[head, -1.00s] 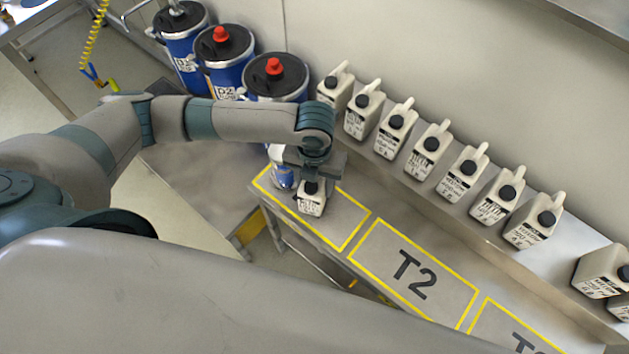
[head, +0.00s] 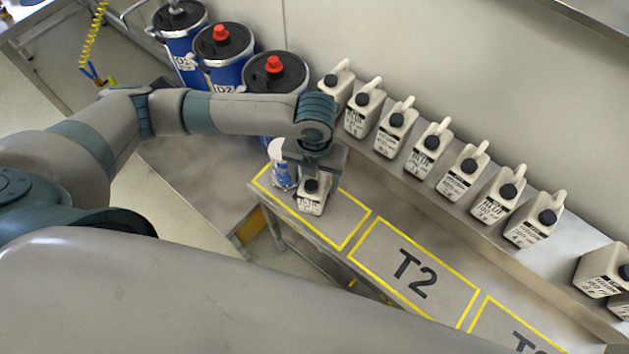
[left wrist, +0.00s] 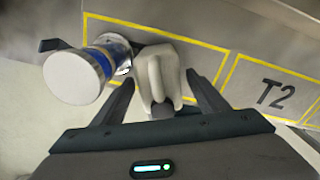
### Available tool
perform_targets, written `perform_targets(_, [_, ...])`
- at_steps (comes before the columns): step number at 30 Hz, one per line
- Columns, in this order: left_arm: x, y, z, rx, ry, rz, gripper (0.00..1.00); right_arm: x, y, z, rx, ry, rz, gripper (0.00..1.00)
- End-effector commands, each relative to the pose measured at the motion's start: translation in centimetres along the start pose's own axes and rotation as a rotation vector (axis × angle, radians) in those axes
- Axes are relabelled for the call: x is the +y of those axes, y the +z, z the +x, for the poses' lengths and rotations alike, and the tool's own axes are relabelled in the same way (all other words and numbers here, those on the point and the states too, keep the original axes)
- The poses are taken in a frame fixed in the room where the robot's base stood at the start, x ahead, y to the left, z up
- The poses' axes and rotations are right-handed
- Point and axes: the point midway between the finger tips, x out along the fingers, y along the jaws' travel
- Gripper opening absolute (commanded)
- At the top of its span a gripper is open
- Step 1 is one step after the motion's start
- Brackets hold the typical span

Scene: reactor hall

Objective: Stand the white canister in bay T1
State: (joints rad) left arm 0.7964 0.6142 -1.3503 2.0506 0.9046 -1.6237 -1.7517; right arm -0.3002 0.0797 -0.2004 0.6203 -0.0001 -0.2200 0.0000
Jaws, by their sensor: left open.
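The white canister (head: 313,203) with a black cap stands upright inside the yellow outline of the leftmost bay (head: 345,217), beside bay T2. That bay's label is not visible. My left gripper (head: 315,178) is open over the canister from above. In the left wrist view its two fingers (left wrist: 160,80) are spread on either side of the canister (left wrist: 162,72), with gaps between. My right gripper is not in view.
A blue-and-white cylinder (head: 281,168) stands close left of the canister; it also shows in the left wrist view (left wrist: 75,77). Several similar canisters (head: 430,147) line the raised shelf behind. Blue drums (head: 274,78) stand at the back left. Bay T2 (head: 440,278) is empty.

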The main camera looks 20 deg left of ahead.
Motion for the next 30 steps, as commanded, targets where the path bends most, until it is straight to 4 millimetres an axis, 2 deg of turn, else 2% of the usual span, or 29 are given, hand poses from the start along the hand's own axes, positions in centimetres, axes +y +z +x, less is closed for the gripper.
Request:
perform_targets(16, [0.0, 0.1, -8.9, -0.004, -0.001, 0.001, 0.67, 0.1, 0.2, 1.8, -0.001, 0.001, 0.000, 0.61])
perform_targets(21, [0.0, 0.0, -10.1, -0.001, 0.001, 0.001, 0.67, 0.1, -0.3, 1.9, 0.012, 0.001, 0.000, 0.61])
perform_targets(30, [0.0, 0.0, -10.4, 0.000, 0.001, 0.000, 0.67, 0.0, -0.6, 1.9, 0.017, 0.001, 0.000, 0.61])
